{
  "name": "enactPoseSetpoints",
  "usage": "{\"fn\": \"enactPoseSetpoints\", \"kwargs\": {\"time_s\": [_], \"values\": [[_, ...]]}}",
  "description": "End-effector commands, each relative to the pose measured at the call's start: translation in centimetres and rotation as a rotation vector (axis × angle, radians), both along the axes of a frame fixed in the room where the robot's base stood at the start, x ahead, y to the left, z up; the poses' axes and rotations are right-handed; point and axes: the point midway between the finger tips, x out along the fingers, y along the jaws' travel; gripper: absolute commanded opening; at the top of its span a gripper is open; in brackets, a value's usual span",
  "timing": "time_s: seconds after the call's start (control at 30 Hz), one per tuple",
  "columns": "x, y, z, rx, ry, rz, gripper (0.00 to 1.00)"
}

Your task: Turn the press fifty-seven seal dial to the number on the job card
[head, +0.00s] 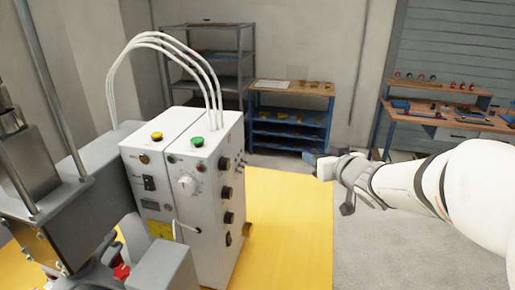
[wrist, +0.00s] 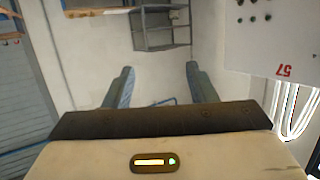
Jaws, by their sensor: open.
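A white press control box (head: 215,235) stands on the yellow table at left centre in the head view. Its front has a pale round dial (head: 187,184) with a pointer; its numbers are too small to read. I cannot make out a job card.
Black knobs (head: 226,192) line the box's right part, with green (head: 197,141) and yellow (head: 157,136) buttons on top. Grey press machinery (head: 75,205) is at left. The yellow tabletop (head: 290,225) is clear right of the box. A blue shelf cart (head: 290,130) and workbench (head: 440,122) stand behind.

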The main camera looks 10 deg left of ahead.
Motion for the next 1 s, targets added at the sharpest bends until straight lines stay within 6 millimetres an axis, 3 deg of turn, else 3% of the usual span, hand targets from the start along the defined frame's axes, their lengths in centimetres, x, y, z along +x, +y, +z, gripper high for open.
{"fn": "enactPoseSetpoints", "kwargs": {"time_s": [0.13,0.3,0.43,0.6,0.77,1.0], "values": [[-0.1,5.3,0.5,0.128,-0.024,0.269,0.51],[-2.7,10.0,0.2,0.282,0.033,0.584,0.51],[-5.1,11.8,-0.1,0.377,0.109,0.775,0.51],[-7.1,12.6,-0.3,0.447,0.184,0.918,0.51],[-7.7,13.5,-0.2,0.465,0.207,0.958,0.51],[-7.4,17.3,-0.1,0.465,0.206,0.958,0.51]]}}
